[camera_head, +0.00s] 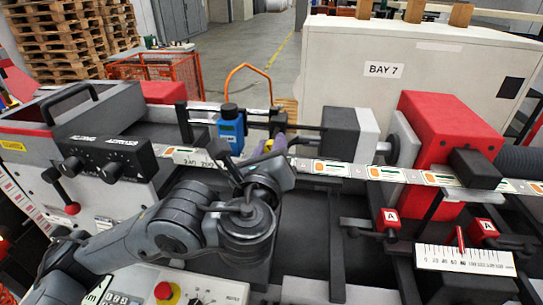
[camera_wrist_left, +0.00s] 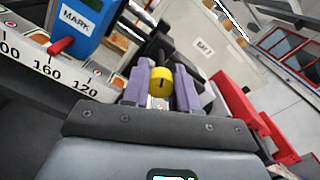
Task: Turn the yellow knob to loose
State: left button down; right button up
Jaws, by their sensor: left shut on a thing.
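The yellow knob (camera_wrist_left: 161,80) sits between the two purple fingers of my left gripper (camera_wrist_left: 160,90) in the left wrist view. A dark mark shows on its face. The gripper is shut on the knob. In the head view my left gripper (camera_head: 268,148) is at the label strip, behind my own wrist, and only a small part of the knob is visible there. My right gripper is in neither view.
A blue block marked MARK (camera_wrist_left: 80,18) stands left of the fingers, beside a scale with a red pointer (camera_wrist_left: 61,46). The label strip (camera_head: 330,168) runs across the machine. A red housing (camera_head: 450,120) stands right, and a black control panel (camera_head: 108,158) left.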

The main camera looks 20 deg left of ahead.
pick_arm(q)
jog(key=n+b, duration=0.4)
jog(key=n, duration=0.2)
jog(key=shift+f, duration=0.2)
jog(key=n+b, duration=0.3)
jog(key=n, duration=0.1)
jog(key=shift+r, duration=0.1)
jog(key=shift+r+n+b, duration=0.1)
jog(key=shift+n+b, duration=0.45)
jog(key=shift+n, duration=0.65)
jog(key=c, duration=0.9)
grip_release()
jog(key=shift+o, duration=0.2)
